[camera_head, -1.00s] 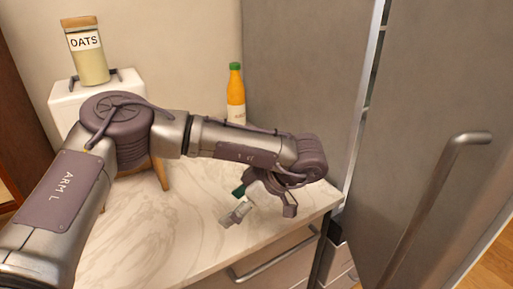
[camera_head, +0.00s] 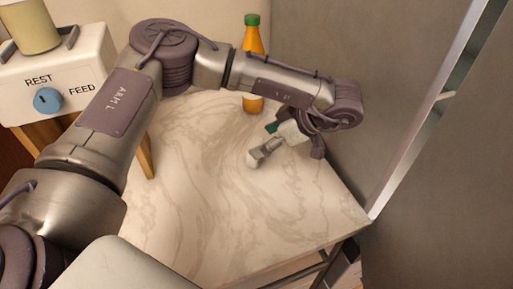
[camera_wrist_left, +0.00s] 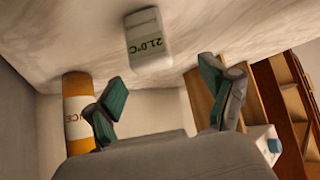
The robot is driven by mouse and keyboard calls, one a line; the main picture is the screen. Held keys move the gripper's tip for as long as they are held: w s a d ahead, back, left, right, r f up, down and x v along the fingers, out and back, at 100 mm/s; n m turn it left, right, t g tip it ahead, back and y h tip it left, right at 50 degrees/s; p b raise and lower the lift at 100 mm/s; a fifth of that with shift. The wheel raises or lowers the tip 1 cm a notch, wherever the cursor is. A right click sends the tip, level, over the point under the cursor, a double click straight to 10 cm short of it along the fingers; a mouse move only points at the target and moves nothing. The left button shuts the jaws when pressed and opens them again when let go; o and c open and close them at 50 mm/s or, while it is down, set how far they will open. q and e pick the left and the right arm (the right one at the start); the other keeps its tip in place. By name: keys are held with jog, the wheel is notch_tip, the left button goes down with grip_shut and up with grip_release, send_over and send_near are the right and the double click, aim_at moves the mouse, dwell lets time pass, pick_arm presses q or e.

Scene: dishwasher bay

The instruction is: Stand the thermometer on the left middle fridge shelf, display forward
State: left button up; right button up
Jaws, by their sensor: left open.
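The thermometer (camera_wrist_left: 147,38) is a small white block with a green display reading 21.0°C. In the left wrist view it is on the marble counter, just beyond and between the fingertips, with its text upside down. My left gripper (camera_head: 284,157) reaches over the counter in the head view; its open fingers also show in the left wrist view (camera_wrist_left: 160,80). Nothing is held between them. In the head view a pale patch by the fingers may be the thermometer, but I cannot tell. The grey fridge (camera_head: 440,195) is at the right; its shelves are hidden. My right gripper is not in view.
An orange bottle with a green cap (camera_head: 252,40) stands at the back of the counter (camera_head: 205,200), behind my left arm. A white REST/FEED box (camera_head: 75,70) with a blue knob stands at the left, with a jar on top. The counter's front middle is clear.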

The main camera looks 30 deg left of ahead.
aim_at(258, 142)
pick_arm(q)
jog(key=shift+w+a+f+p, duration=0.2)
jog(key=shift+a+f+p, duration=0.1)
jog(key=shift+a+f, duration=0.2)
jog(key=shift+w+a+f+p, duration=0.15)
jog(key=shift+a+f+p, duration=0.1)
jog(key=shift+a+f, duration=0.2)
jog(key=shift+x, duration=1.1)
jog(key=shift+d+f, duration=0.1)
jog(key=shift+d, duration=0.05)
jog(key=shift+w, duration=0.1)
jog(key=c, duration=1.4)
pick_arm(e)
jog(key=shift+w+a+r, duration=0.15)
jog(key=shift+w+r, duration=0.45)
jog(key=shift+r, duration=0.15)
